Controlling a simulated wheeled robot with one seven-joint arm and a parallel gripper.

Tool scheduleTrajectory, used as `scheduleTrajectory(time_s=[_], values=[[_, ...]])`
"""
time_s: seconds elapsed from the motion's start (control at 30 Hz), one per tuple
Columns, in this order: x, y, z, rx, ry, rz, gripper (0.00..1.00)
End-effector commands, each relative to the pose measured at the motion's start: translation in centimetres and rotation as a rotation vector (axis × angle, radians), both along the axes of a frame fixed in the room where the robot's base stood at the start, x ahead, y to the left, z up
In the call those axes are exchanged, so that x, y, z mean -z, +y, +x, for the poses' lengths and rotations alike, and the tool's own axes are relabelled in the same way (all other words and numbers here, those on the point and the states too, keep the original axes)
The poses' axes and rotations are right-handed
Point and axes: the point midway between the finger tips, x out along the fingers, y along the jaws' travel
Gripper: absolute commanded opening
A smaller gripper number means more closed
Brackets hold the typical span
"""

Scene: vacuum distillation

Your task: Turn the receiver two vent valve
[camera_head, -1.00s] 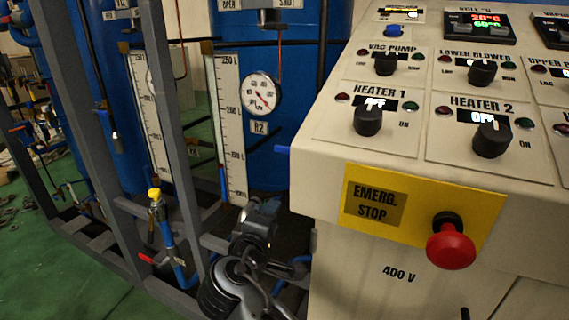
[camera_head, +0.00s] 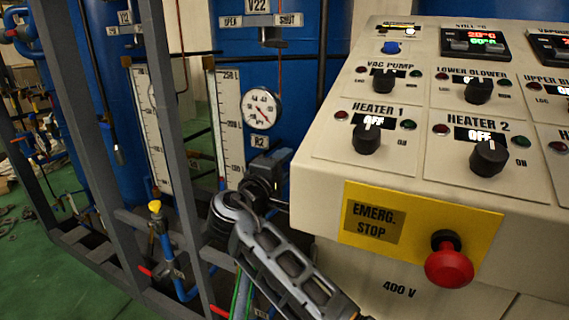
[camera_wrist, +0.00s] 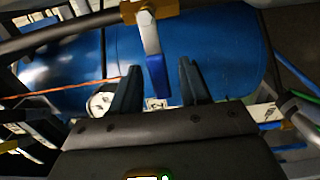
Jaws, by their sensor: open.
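A brass valve with a blue lever (camera_wrist: 154,62) shows at the top middle of the wrist view, in front of a blue tank (camera_wrist: 215,50). I cannot read a label on this valve there. My gripper (camera_wrist: 159,67) is open, with one dark finger on each side of the lever's lower end. I cannot tell whether either finger touches it. In the head view, the blue receiver tank (camera_head: 335,40) carries a V22 plate (camera_head: 257,6) above OPEN and SHUT signs, and an R2 tag under its gauge (camera_head: 261,109). My gripper's fingers cannot be made out there.
The control console (camera_head: 315,185) with its red emergency stop button (camera_head: 449,262) stands close on the right of my arm. Grey frame posts (camera_head: 172,120) stand left of it. A yellow-topped valve (camera_head: 155,207) and blue pipes sit low between the posts.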

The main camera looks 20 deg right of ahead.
Motion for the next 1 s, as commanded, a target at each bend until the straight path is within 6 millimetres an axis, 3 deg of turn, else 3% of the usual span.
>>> scheduleTrajectory(time_s=[0.33, 0.8, 1.0], values=[[0.05, -0.42, 0.39, -0.001, -0.001, 0.001, 0.45], [0.08, -0.4, 0.37, -0.001, 0.001, 0.001, 0.01], [0.09, -0.39, 0.36, -0.001, 0.001, 0.001, 0.0]])
